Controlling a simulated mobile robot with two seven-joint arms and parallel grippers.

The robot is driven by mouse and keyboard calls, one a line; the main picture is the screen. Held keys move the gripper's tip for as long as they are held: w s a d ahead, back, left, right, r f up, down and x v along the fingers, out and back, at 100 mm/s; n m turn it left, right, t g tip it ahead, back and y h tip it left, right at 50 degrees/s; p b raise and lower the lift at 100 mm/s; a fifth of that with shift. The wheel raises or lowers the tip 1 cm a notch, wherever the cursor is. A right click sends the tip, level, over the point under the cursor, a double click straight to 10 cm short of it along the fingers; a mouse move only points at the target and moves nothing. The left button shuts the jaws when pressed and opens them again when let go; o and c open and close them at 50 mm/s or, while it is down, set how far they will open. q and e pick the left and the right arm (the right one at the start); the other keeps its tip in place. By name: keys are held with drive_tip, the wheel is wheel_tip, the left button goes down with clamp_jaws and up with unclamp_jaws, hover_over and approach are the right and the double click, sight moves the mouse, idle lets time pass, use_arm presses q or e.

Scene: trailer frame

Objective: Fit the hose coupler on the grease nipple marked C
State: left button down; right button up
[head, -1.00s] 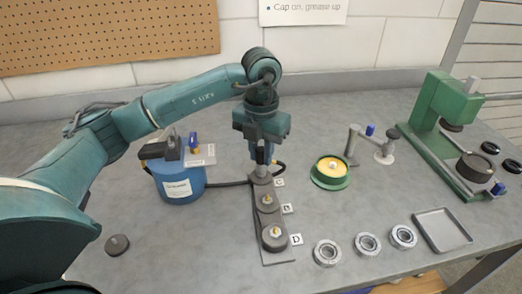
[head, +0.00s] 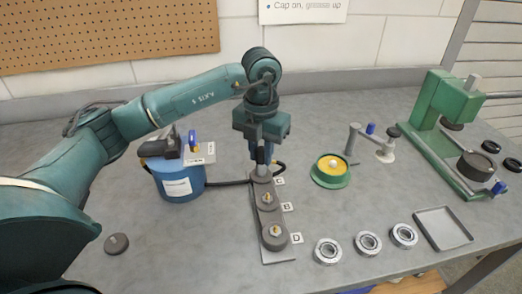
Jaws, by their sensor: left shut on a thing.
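My left gripper (head: 261,146) points down over the back post of the nipple plate and is shut on the hose coupler (head: 261,157). The coupler is upright, directly over the post beside label C (head: 280,181). The nipple marked C is hidden beneath it, so I cannot tell how far the coupler is on. A black hose runs from the coupler area to the blue grease pump (head: 178,181). The posts at B (head: 267,198) and D (head: 275,232) show bare brass nipples. My right gripper is out of view.
A green grease dish (head: 331,170) and a small stand (head: 375,143) are right of the plate. Several bearings (head: 328,251) lie in front, beside a grey tray (head: 442,228). A green press (head: 447,120) stands at the right. A dark cap (head: 116,243) lies at the left.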

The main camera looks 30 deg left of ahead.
use_arm(q)
drive_tip(key=c, duration=1.2)
unclamp_jaws()
drive_tip(key=shift+o, duration=0.6)
drive_tip(key=o, duration=0.3)
drive_tip(key=shift+o, duration=0.2)
drive_tip(key=shift+r, duration=0.2)
drive_tip(key=shift+r+p, duration=2.45)
drive_tip(key=shift+r, duration=0.95)
drive_tip(key=shift+f, duration=0.1)
